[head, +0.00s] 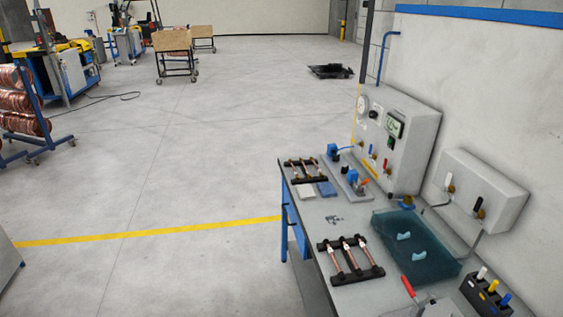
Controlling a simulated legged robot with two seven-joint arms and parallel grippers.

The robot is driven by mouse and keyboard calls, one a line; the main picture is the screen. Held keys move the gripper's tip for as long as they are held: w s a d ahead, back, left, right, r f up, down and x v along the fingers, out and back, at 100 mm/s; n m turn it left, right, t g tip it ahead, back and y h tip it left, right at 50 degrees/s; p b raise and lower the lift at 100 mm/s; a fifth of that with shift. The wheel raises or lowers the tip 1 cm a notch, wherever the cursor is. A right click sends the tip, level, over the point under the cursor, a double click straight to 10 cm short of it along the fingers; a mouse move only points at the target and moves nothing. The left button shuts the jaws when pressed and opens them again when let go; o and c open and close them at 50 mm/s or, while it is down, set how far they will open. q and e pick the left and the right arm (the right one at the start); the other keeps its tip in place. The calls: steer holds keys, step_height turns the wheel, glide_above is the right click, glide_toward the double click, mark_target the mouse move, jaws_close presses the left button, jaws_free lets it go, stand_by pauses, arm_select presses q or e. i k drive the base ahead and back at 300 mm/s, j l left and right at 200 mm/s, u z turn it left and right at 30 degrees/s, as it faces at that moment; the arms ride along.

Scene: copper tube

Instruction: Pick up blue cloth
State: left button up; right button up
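A small flat blue piece, which looks like the blue cloth (325,188), lies on the workbench (308,220) at its far left part. It sits just in front of a black rack with copper tubes (306,172). A flat grey piece (305,191) lies beside it on the left. Nothing covers the blue piece. Neither of my grippers is in view.
A grey gauge box (403,138) stands behind the bench near the wall. A second tube rack (350,260), a teal tray (440,262) and a black marker holder (487,297) occupy the near part. Open floor (170,190) lies left of the bench.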

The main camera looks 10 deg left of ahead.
mark_target(326, 189)
steer(key=i+j+u, duration=0.25)
steer(key=i, duration=0.5)
steer(key=i+j+u, duration=0.1)
steer(key=i+u, duration=0.15)
steer(key=i, duration=0.5)
steer(key=i+j+z, duration=0.1)
steer(key=i+z, duration=0.25)
steer(key=z, duration=0.15)
steer(key=i+j+z, duration=0.2)
steer(key=i+z, duration=0.25)
steer(key=i+j+z, duration=0.2)
steer(key=j+z, duration=0.15)
steer(key=z, duration=0.15)
steer(key=i+j+z, duration=0.25)
steer(key=j+z, duration=0.2)
steer(key=i+j+z, duration=0.15)
steer(key=j+z, duration=0.8)
steer(key=i+j, duration=0.05)
